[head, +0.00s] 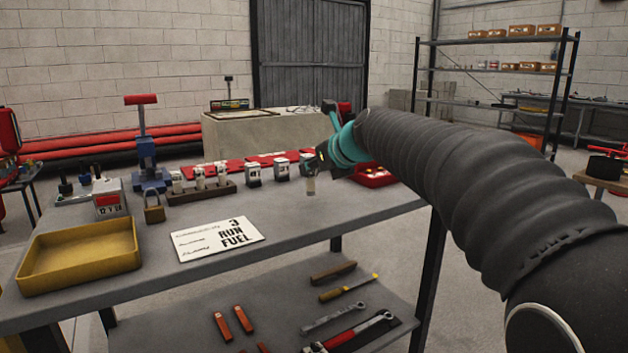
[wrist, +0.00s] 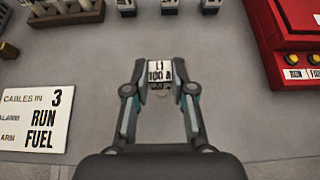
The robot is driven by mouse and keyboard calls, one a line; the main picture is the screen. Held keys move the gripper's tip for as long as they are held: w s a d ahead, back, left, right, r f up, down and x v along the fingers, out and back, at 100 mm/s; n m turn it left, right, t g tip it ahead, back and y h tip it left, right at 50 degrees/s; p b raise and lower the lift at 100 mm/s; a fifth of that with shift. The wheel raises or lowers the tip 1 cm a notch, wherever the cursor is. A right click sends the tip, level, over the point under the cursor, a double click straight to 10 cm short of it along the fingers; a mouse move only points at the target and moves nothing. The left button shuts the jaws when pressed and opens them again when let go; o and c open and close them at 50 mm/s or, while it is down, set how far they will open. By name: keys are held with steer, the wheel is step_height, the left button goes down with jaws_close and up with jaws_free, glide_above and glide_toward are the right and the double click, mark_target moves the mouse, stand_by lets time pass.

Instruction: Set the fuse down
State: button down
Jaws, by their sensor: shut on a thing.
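The fuse (wrist: 160,72) is a small white-labelled piece marked 100 A. It sits between the fingertips of my gripper (wrist: 160,84) in the wrist view, label facing up to the camera. In the head view my gripper (head: 318,160) hangs over the far right part of the grey workbench (head: 300,225). A small pale piece (head: 310,186) shows just under it, likely the fuse's lower end. I cannot tell whether the fuse touches the bench top. The fingers hide part of it.
Several labelled fuse units (head: 253,173) stand left of my gripper, beside a wooden rack (head: 200,193). A red box (wrist: 296,40) lies to the right. A sign card (head: 218,237), padlock (head: 154,208) and yellow tray (head: 80,256) lie left. Bench in front of the fuse is clear.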

steer(key=shift+f, duration=1.2)
steer(key=shift+f+b, duration=0.1)
steer(key=shift+b, duration=0.2)
steer(key=c, duration=1)
jaws_free()
steer(key=shift+s+d+r, duration=0.15)
steer(key=shift+d+r, duration=0.05)
steer(key=shift+r, duration=0.1)
steer(key=v, duration=1.1)
steer(key=shift+s+p, duration=0.2)
steer(key=shift+p, duration=0.2)
